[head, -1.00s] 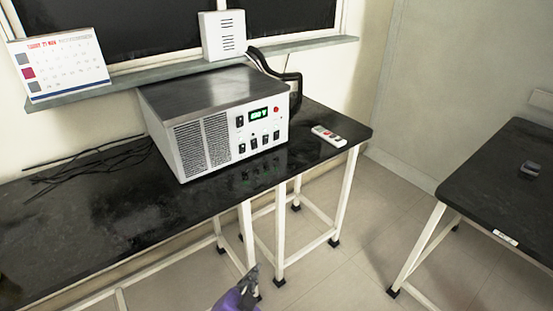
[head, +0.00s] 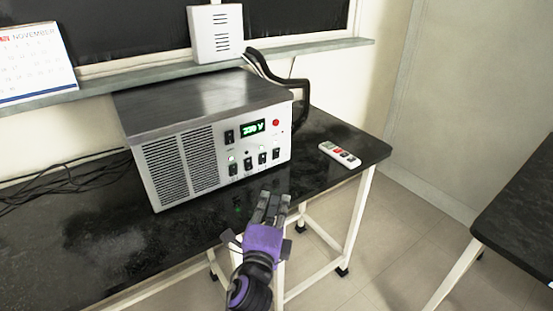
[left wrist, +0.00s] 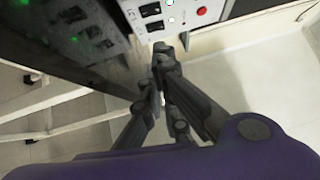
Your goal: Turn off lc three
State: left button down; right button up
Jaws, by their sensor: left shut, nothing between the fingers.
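The power unit (head: 205,140) is a grey metal box with side vents, a green lit display (head: 252,128), a red round button and several black rocker switches (head: 262,158) along its lower front. My left gripper (head: 270,199), purple with dark fingers, is shut and empty, in front of and below the switch row, apart from the panel in the head view. In the left wrist view, the fingertips (left wrist: 165,52) are near the panel (left wrist: 150,12) and its switches. My right gripper is not in view.
A black bench (head: 90,240) carries the unit. A white remote (head: 340,154) lies to its right. Black cables (head: 60,180) lie on the left. A ledge with a calendar (head: 35,65) and a white box (head: 215,32) runs behind. Another dark table (head: 520,205) stands at right.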

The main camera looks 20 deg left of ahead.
aim_at(263, 159)
pick_arm(q)
jog(key=w, duration=0.6)
jog(key=w+a+r, duration=0.1)
jog(key=w, duration=0.2)
jog(key=shift+w+a, duration=0.1)
jog(key=shift+w, duration=0.3)
jog(key=w+a, duration=0.2)
jog(key=shift+a+r+p, duration=0.3)
jog(key=shift+w+a, duration=0.2)
jog(key=shift+a, duration=0.05)
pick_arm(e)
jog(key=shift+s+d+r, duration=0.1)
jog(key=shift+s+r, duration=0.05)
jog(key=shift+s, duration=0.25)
